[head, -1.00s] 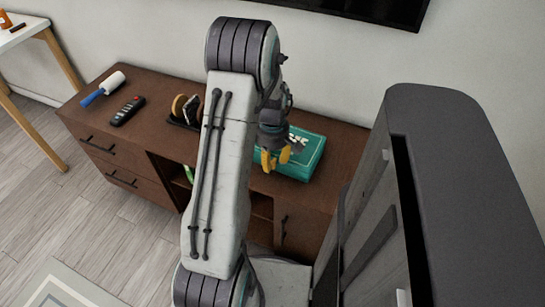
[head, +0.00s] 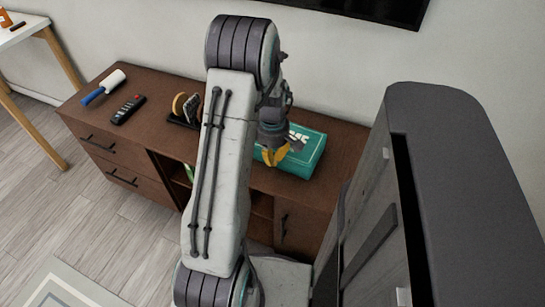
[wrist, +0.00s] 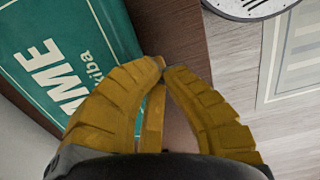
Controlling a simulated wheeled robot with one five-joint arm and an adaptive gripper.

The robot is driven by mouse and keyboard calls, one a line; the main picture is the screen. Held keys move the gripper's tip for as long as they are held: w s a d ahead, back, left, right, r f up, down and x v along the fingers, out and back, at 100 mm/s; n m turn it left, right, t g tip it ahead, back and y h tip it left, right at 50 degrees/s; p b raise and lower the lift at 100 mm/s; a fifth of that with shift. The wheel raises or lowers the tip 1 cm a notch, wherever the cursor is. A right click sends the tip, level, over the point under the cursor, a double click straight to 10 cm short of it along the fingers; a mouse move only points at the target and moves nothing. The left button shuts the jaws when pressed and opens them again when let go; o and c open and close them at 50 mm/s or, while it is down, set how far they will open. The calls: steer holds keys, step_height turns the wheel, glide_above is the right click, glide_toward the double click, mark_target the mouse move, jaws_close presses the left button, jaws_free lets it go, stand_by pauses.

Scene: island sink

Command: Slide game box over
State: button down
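The game box (head: 307,160) is a flat teal box with white lettering. It lies on top of the brown wooden cabinet (head: 222,150), near its right end. My gripper (head: 274,163) has yellow fingers and is at the box's left side in the head view, partly covering it. In the wrist view the box (wrist: 45,70) fills the upper left, beside the left finger. The fingertips (wrist: 165,69) meet there with nothing held between them. I cannot tell whether a finger touches the box.
A lint roller (head: 104,87), a black remote (head: 128,109) and a dark holder with round items (head: 186,110) stand left on the cabinet. The wall is behind.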

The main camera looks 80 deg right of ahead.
steer(key=shift+w+f, duration=0.15)
steer(key=shift+w, duration=0.05)
steer(key=shift+w, duration=0.25)
steer(key=shift+w+d, duration=0.35)
steer(key=shift+w, duration=0.7)
steer(key=shift+w+d, duration=0.35)
steer(key=shift+w, duration=0.75)
steer(key=shift+w+d, duration=0.35)
steer(key=shift+w, duration=0.7)
steer(key=c, duration=1.3)
jaws_free()
steer(key=shift+c, duration=0.2)
steer(key=shift+d, duration=0.1)
step_height(320, 180, up, 12)
